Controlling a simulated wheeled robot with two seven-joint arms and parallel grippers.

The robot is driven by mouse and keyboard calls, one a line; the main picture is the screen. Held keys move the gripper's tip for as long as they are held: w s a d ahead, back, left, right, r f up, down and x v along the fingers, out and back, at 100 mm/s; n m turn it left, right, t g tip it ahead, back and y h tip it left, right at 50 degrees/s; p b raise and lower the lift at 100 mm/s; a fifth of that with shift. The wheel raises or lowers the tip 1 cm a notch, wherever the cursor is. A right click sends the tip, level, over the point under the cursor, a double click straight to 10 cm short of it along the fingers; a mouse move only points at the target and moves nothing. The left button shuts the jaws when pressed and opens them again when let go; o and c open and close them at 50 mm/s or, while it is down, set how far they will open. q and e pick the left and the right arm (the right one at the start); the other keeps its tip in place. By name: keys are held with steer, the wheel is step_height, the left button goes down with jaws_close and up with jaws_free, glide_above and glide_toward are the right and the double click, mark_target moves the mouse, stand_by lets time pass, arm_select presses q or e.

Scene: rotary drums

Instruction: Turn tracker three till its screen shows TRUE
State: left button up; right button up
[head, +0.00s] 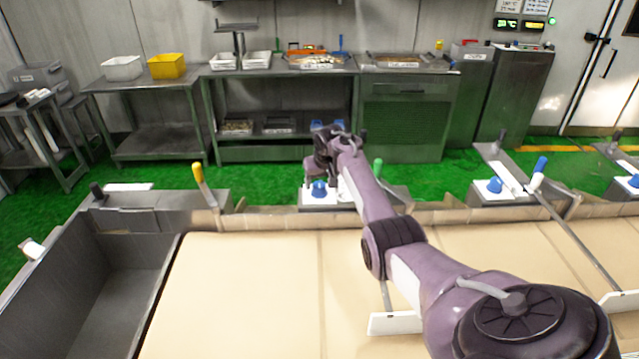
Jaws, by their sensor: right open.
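My right arm reaches in from the lower right, and its gripper (322,162) is at the far edge of the beige surface. The gripper is open, just above a blue knob (319,188) on a white plate. The fingertips are small and partly hidden, and I cannot tell whether they touch the knob. More blue knobs on white plates sit to the right, one at the middle right (495,185) and one at the right edge (634,181). I cannot make out which one is tracker three, and no screen reading TRUE is legible. My left gripper is out of view.
A yellow-handled lever (198,174), a green-handled lever (378,166) and a blue-handled lever (541,165) stand along the far edge. An empty grey bin (118,285) is at the left. Metal tables (150,82) line the wall beyond the green floor.

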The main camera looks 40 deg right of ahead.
steer(key=x, duration=0.2)
steer(key=shift+w+f, duration=0.25)
steer(key=shift+w, duration=0.1)
steer(key=shift+s, duration=0.1)
steer(key=shift+c, duration=0.4)
steer(key=shift+f, duration=0.1)
steer(key=c, duration=0.9)
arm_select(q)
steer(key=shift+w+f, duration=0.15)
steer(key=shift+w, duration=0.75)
